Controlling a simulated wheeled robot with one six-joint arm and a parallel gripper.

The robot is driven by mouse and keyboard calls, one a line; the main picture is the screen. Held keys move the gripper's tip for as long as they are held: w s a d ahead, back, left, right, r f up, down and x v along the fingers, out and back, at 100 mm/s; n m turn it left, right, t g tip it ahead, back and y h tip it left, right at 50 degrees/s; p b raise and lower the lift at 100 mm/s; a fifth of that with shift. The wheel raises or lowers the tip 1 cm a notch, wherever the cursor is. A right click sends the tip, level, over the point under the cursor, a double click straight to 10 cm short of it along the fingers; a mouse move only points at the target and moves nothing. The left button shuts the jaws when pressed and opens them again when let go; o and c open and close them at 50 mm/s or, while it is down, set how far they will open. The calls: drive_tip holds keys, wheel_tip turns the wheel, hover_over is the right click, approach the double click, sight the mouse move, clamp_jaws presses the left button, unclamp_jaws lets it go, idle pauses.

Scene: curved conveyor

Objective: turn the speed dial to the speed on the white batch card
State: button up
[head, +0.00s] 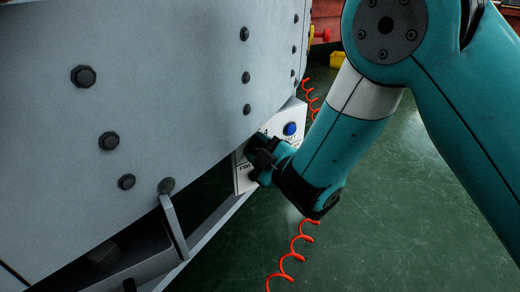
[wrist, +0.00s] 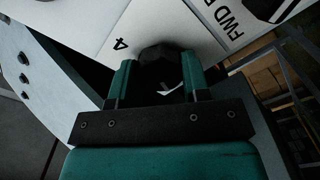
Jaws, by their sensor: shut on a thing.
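The speed dial (wrist: 160,55) is a dark knob on a white control panel (wrist: 90,22), seen in the wrist view between my two fingers. My gripper (wrist: 160,78) is shut on it, with one teal finger on each side. A printed "4" shows on the panel left of the dial, and "FWD" at the upper right. A small white mark shows below the knob; I cannot tell which number the dial points to. In the head view my gripper (head: 262,155) covers most of the dial at the panel (head: 243,181). I see no white batch card.
A blue button (head: 289,129) sits on the panel, right of my gripper. The large grey conveyor side (head: 150,90) with bolts fills the left. A metal handle or bracket (head: 174,220) sticks out low. An orange coiled cable (head: 291,256) hangs over open green floor (head: 400,230).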

idle(0.5)
drive_tip(key=o, duration=0.9)
drive_tip(key=shift+o, duration=0.2)
drive_tip(key=shift+s, duration=0.1)
